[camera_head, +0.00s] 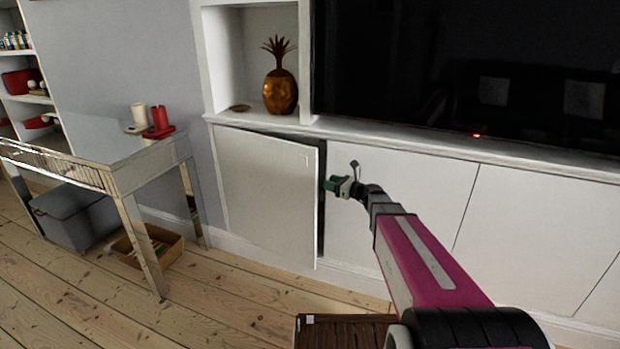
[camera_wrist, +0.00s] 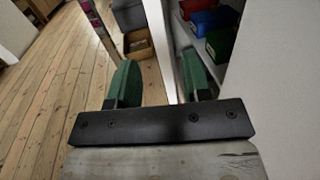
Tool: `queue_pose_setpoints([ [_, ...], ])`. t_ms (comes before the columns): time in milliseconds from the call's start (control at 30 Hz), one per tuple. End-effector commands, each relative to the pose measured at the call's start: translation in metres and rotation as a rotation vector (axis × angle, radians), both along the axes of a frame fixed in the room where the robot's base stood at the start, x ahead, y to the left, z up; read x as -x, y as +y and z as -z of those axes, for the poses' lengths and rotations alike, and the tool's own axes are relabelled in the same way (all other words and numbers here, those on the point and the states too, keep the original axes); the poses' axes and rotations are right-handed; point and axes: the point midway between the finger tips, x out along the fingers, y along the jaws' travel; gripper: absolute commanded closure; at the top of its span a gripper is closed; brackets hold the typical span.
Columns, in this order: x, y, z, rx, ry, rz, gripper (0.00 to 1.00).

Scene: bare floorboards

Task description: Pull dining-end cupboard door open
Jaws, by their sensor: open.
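The white cupboard door (camera_head: 262,195) at the left end of the low cabinet stands ajar, its right edge swung out from the frame with a dark gap beside it. My gripper (camera_head: 333,184) is at the gap, near the middle height of that free edge. In the wrist view, my gripper's green fingers are apart, with the door's edge (camera_wrist: 157,45) running between them. The left finger is on the outer side and the right finger on the inner side. I cannot tell whether either finger touches the door.
Red, blue and green boxes (camera_wrist: 205,22) sit on a shelf inside the cupboard. A mirrored table (camera_head: 120,165) stands left of the door, with a cardboard box (camera_head: 165,253) on the floor nearby. A dark slatted wooden thing (camera_head: 345,332) is at the bottom. Floorboards before the door are clear.

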Motion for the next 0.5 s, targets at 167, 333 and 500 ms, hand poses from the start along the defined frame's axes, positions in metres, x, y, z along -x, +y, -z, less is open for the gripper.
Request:
queue_pose_setpoints([
  [167, -0.015, 0.024, 0.0, 0.001, -0.002, -0.003, 0.55],
  [333, -0.031, 0.051, 0.0, 0.003, -0.003, -0.003, 0.55],
  [500, -0.043, 0.072, 0.001, 0.004, -0.002, -0.003, 0.55],
])
